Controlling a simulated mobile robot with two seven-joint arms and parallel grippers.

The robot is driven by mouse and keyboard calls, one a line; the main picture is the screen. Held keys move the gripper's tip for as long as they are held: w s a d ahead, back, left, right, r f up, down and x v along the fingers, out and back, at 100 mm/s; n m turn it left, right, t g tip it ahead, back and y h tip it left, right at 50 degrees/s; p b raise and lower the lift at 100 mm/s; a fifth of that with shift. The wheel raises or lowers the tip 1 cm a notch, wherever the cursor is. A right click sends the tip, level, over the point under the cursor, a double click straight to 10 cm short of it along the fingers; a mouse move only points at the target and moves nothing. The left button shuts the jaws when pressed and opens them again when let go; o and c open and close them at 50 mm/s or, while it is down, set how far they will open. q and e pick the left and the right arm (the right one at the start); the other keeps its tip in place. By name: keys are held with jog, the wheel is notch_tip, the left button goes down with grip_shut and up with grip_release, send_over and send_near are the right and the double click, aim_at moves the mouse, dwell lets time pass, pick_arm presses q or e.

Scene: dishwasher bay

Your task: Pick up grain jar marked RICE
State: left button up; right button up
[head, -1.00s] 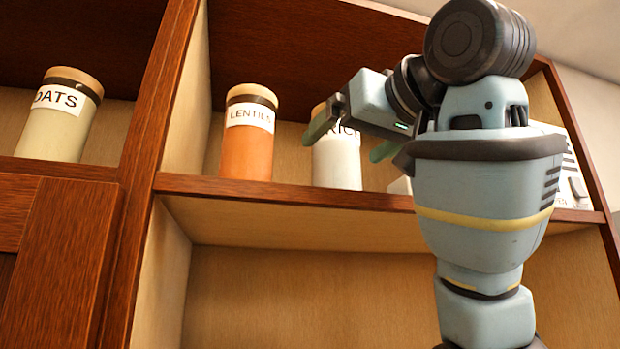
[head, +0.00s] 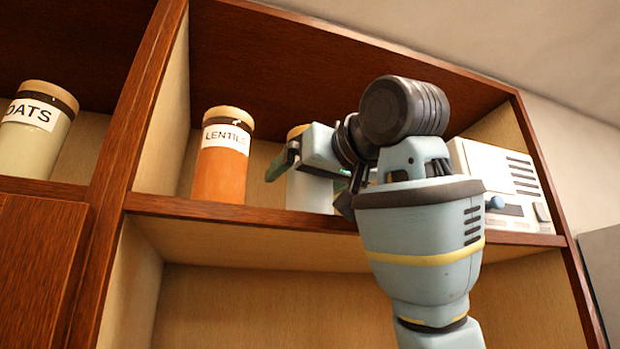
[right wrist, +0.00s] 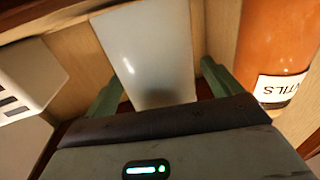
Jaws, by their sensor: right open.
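The white RICE jar (head: 308,192) with a tan lid stands upright on the upper shelf, right of the LENTILS jar. My right gripper (head: 315,170) is in front of it and covers its label and part of its lid. In the right wrist view the pale jar (right wrist: 150,50) is between the two green fingers of the open gripper (right wrist: 160,85). Gaps show between each finger and the jar, and whether the fingers reach fully around it I cannot tell. My left gripper is not in view.
The orange LENTILS jar (head: 220,172) stands close on the left of the gripper. The OATS jar (head: 35,140) is beyond the upright divider (head: 122,130). A white appliance (head: 505,180) stands at the right end of the shelf (head: 240,212). The compartment below looks empty.

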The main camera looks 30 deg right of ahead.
jog(key=shift+w, duration=0.8)
jog(key=shift+s, duration=0.15)
jog(key=shift+c, duration=0.4)
jog(key=c, duration=1.4)
jog(key=s+a+r, duration=0.2)
jog(key=s, duration=0.5)
jog(key=s+a+r, duration=0.3)
jog(key=s, duration=0.5)
jog(key=shift+a, duration=0.25)
